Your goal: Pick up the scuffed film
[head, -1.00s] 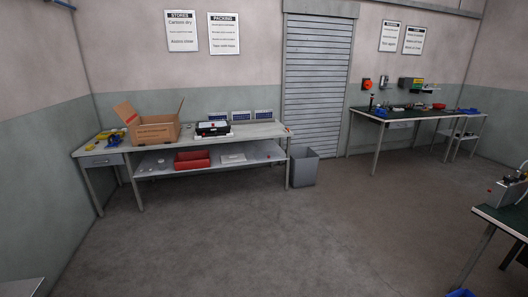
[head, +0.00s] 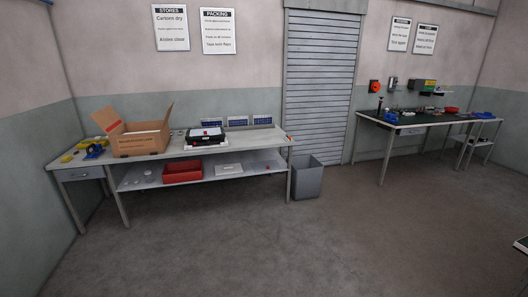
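I cannot make out a scuffed film in the head view; at this distance small items on the benches are too small to tell apart. Neither of my grippers shows in the view. A packing bench (head: 245,143) stands against the back wall at left. On it are an open cardboard carton (head: 140,141) and a black case (head: 205,134) with a white and red patch on top. Yellow and blue items (head: 95,151) lie at its left end.
A red tray (head: 183,171) and a white flat item (head: 229,169) lie on the lower shelf. A grey bin (head: 307,178) stands at the bench's right end. A dark-topped bench (head: 400,126) with tools stands at right. The floor (head: 270,240) ahead is clear.

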